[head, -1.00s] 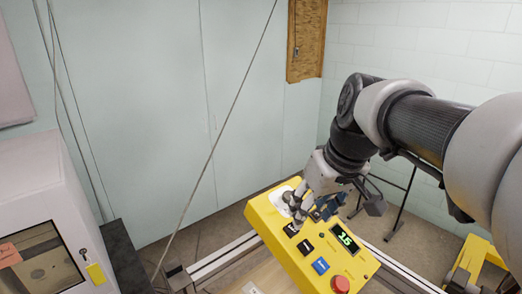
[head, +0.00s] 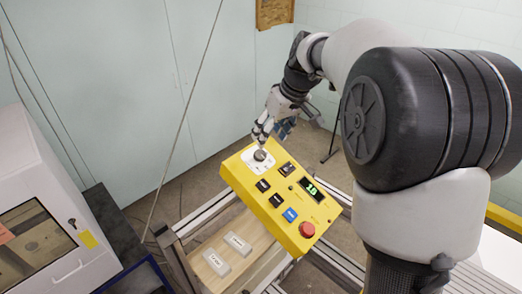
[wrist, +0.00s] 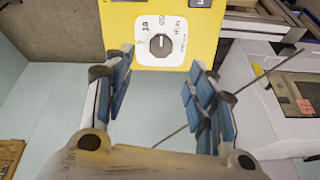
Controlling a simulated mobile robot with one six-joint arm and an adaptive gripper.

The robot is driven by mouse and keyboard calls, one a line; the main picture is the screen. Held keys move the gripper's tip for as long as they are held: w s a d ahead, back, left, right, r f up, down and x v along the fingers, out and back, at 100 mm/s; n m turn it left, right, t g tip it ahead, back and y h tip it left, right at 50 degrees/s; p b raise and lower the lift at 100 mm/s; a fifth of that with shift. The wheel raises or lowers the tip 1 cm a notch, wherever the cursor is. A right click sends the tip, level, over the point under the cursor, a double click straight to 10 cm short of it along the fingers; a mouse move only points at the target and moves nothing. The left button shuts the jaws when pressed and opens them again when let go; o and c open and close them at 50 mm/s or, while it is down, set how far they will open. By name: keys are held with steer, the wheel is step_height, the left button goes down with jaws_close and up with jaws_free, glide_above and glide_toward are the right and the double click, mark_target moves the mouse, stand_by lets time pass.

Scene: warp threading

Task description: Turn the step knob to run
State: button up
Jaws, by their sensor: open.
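The step knob (head: 260,155) is a dark round knob on a white dial plate at the far left corner of the yellow control panel (head: 240,187). In the wrist view the knob (wrist: 160,45) sits at top centre, with small labels around it and RUN on the right. Its pale pointer line looks roughly upright there, towards the top labels; the exact setting is hard to tell. My gripper (head: 262,136) is open and empty just above the knob in the head view. In the wrist view its blue-padded fingers (wrist: 160,72) stand apart, left and right below the knob.
The panel also carries black buttons (head: 276,201), a blue button (head: 290,215), a red mushroom button (head: 307,230) and a green-digit display (head: 311,190). Two pale labelled blocks (head: 216,262) lie on a wooden surface below. A white machine (head: 40,215) stands at left.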

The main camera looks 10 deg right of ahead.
mark_target(261, 153)
steer(key=x, duration=0.9)
steer(key=shift+f, duration=0.1)
steer(key=shift+c, duration=0.3)
steer(key=c, duration=1)
steer(key=shift+m, duration=0.4)
steer(key=m+p, duration=0.1)
steer(key=m, duration=0.2)
steer(key=shift+m, duration=0.3)
steer(key=shift+d+m+p, duration=0.1)
steer(key=shift+m+p, duration=0.55)
steer(key=shift+m, duration=1.55)
